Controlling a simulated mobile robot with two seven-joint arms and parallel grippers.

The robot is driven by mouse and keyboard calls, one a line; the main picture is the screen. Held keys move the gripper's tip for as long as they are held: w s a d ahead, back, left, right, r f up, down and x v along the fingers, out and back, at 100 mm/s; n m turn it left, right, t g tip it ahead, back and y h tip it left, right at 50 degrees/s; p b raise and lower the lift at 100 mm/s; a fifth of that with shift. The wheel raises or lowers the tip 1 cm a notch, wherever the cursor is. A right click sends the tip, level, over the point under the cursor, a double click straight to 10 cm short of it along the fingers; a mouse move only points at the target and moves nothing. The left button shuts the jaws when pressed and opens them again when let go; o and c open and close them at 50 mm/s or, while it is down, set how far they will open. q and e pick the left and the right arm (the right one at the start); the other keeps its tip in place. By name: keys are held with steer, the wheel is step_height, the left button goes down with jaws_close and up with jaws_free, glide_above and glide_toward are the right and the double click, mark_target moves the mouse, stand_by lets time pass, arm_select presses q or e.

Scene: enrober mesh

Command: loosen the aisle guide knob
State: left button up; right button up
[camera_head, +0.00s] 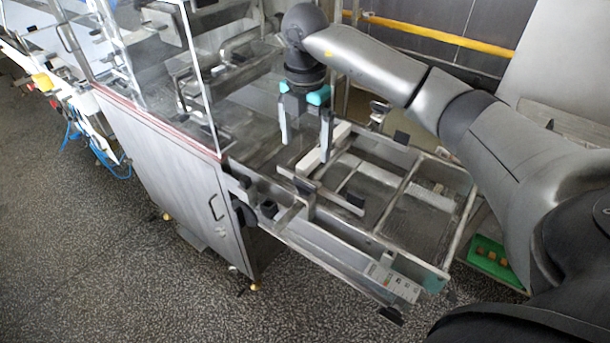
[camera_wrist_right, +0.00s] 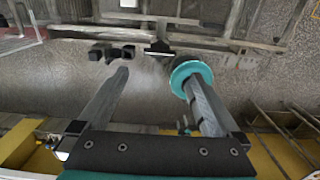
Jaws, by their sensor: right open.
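My right gripper (camera_head: 305,147) is open and empty above the machine's open frame, pointing down. Its two fingers are spread apart in the right wrist view (camera_wrist_right: 156,72). A teal disc (camera_wrist_right: 181,67) shows at one finger there; I cannot tell what it belongs to. Black knobs sit along the near side of the frame, one at the side rail (camera_head: 268,209) and one at the end of a guide bar (camera_head: 303,185). Black knobs also show in the right wrist view (camera_wrist_right: 112,54), beyond the fingertips. I cannot tell which is the aisle guide knob. My left gripper is out of view.
A clear guard panel (camera_head: 202,80) and a steel cabinet (camera_head: 170,165) stand left of the gripper. The metal frame (camera_head: 335,243) has crossbars. A green tray (camera_head: 485,262) with small orange pieces lies at the right. The speckled floor (camera_head: 110,265) is open at the lower left.

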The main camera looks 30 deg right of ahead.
mark_target(305, 182)
step_height(305, 182, down, 10)
steer(key=shift+f, duration=0.25)
steer(key=c, duration=1.2)
